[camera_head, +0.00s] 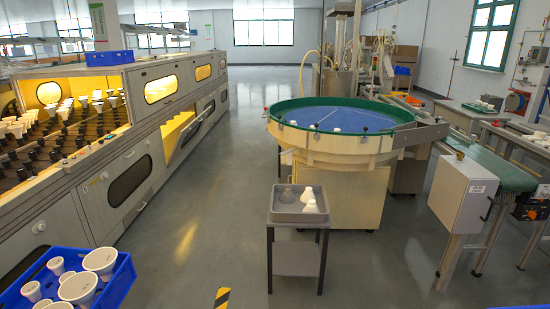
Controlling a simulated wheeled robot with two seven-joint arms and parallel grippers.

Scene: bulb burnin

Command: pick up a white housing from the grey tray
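The grey tray (283,217) sits on a small dark stand in the middle of the floor. Two white housings show in its right part: one (308,194) farther back and one (311,208) nearer the front. A greyer housing-like piece (287,196) is at the left of the tray. The tray's front wall hides the lower parts of what lies in it. Neither of my grippers is in view.
A blue crate (122,281) with several white cups stands at the lower left. A long machine (120,160) lines the left side. A round green-rimmed table (340,115) stands behind the tray, a conveyor (490,165) right. The floor (200,220) left of the stand is clear.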

